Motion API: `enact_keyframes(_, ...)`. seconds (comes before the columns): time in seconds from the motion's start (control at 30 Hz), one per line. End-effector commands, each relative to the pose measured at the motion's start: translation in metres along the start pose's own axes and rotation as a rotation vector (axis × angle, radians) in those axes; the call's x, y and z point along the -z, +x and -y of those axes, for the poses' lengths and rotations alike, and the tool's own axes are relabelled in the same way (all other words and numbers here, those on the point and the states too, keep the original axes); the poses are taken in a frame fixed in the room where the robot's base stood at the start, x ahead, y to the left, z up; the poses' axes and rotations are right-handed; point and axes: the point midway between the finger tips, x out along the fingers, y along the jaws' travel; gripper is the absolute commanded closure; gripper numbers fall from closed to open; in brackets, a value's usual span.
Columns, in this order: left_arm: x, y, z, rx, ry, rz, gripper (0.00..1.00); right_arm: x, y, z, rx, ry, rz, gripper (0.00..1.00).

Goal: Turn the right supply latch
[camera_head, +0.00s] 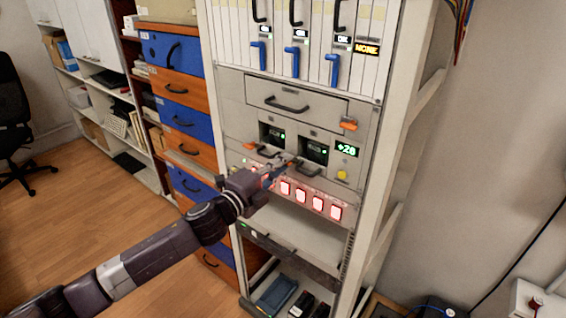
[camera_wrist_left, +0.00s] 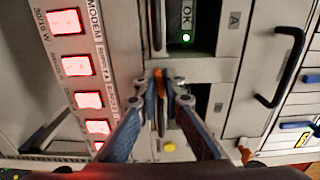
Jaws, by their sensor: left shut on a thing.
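Two supply units sit side by side in the rack: the left supply (camera_head: 272,133) and the right supply (camera_head: 314,151), each with a dark window and a green light. The orange right supply latch (camera_head: 293,162) is at the right unit's lower left. My left gripper (camera_head: 287,167) reaches it from the lower left. In the left wrist view the blue-grey fingers (camera_wrist_left: 163,90) are closed around the orange latch (camera_wrist_left: 160,82), hiding part of it. The left supply's orange latch (camera_head: 249,146) stands free. My right gripper is not in view.
Red-lit square switches (camera_head: 301,190) run just below the units. A yellow button (camera_head: 342,175) and a "+28" display (camera_head: 346,149) are at the right. A drawer (camera_head: 295,99) with an orange latch (camera_head: 348,123) is above. Blue-handled modules (camera_head: 291,62) stand higher.

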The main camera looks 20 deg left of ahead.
Motion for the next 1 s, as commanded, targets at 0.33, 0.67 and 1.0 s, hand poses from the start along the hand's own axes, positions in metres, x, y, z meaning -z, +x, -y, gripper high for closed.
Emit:
enact_keyframes(0.33,0.0003,-0.0001,-0.0005,-0.001,0.179,-0.001,1.00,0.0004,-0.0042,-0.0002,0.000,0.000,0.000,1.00)
enact_keyframes(0.67,0.0001,-0.0002,-0.0011,-0.002,0.228,-0.001,1.00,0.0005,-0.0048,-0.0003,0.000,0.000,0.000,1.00)
enact_keyframes(1.0,0.0002,-0.0002,-0.0013,-0.002,0.228,-0.001,0.89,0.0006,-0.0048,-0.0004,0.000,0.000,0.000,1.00)
